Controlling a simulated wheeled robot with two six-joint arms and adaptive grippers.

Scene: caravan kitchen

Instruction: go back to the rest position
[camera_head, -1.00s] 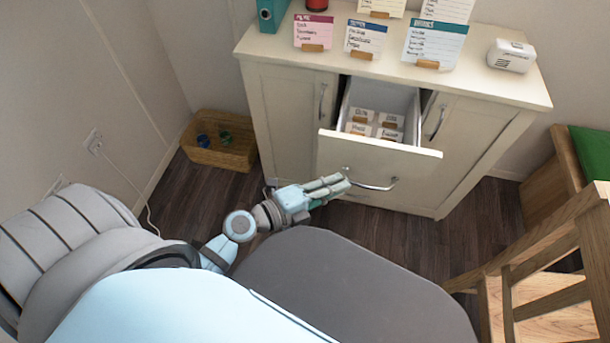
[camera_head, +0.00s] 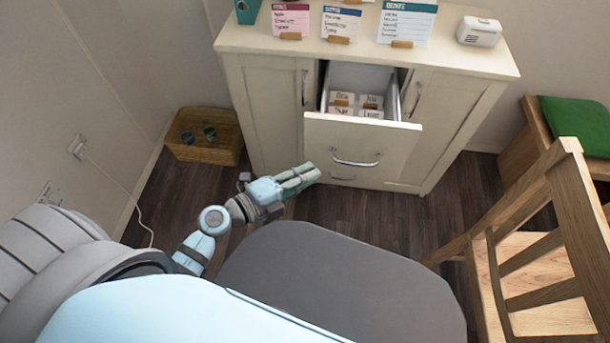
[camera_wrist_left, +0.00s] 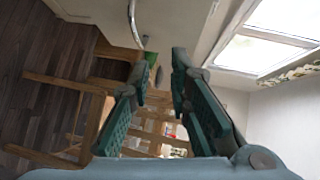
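My left gripper (camera_head: 302,178) is in front of the cabinet in the head view, below and left of the open drawer's handle and apart from it. In the left wrist view its two green-padded fingers (camera_wrist_left: 155,85) stand apart with nothing between them. The drawer (camera_head: 362,138) is pulled out of the cream cabinet (camera_head: 455,130) and holds several small labelled cards (camera_head: 357,104). My right gripper is in neither view.
A wicker basket (camera_head: 205,149) stands on the floor left of the cabinet. A wooden chair (camera_head: 535,255) stands at the right, with a green-cushioned bench (camera_head: 577,125) behind it. Cards (camera_head: 341,25) and a white box (camera_head: 480,31) stand on the cabinet top. Dark floor lies between.

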